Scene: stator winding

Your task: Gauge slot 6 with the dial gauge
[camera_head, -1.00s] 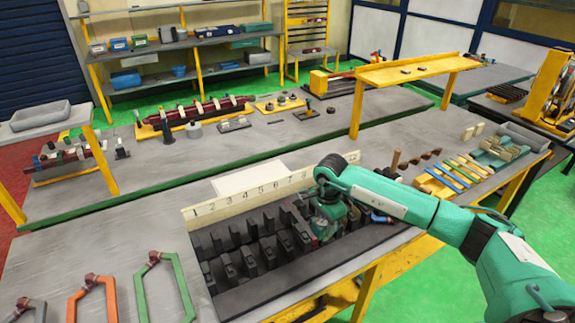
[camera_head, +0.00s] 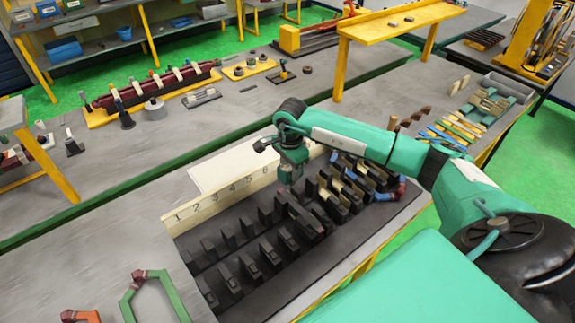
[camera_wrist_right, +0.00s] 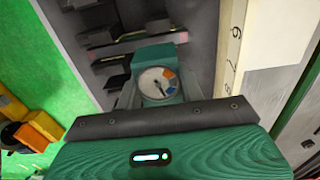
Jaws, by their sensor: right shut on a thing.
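The dark stator block (camera_head: 250,300) lies on the near bench, with rows of black slot teeth and a cream strip numbered from 1 (camera_head: 205,212) along its far edge. The gauge is mostly hidden in the head view. I cannot tell whether its tip touches the block. My left gripper is not in view.
A white sheet (camera_head: 225,170) lies behind the strip. Green (camera_head: 165,290) and orange (camera_head: 80,316) coil frames lie at the near left. Several coloured sticks (camera_head: 452,132) and a green rack (camera_head: 490,105) lie at the right. A yellow raised shelf (camera_head: 400,20) stands behind.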

